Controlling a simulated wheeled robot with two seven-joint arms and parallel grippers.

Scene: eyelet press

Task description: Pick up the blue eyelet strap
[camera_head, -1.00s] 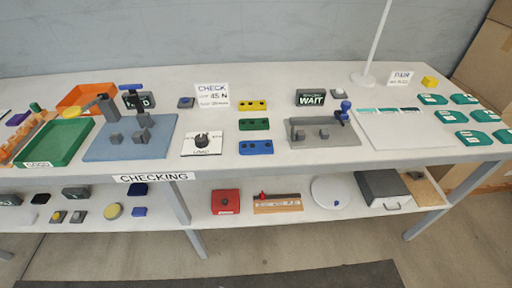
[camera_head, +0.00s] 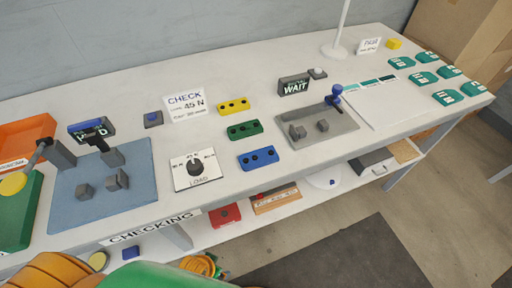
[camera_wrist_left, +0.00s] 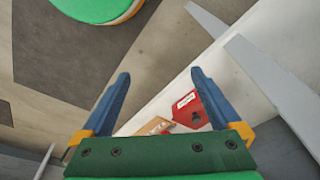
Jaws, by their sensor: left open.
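The blue eyelet strap (camera_head: 258,158) lies flat on the table, nearest the front edge in a column below the green strap (camera_head: 244,130) and the yellow strap (camera_head: 233,106). It has dark holes along its top. In the left wrist view my left gripper (camera_wrist_left: 162,82) is open, with two blue fingers spread apart and nothing between them at the tips. It points at the lower shelf and floor. The blue strap does not show in that view. In the head view green and orange parts of my own arm show at the bottom edge; no fingertips are visible there.
A dial card (camera_head: 194,170) lies left of the blue strap, and a grey fixture plate (camera_head: 318,139) with blocks lies to its right. A blue fixture plate (camera_head: 100,190) is further left. A red box (camera_wrist_left: 190,108) sits on the lower shelf. Bare table lies around the straps.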

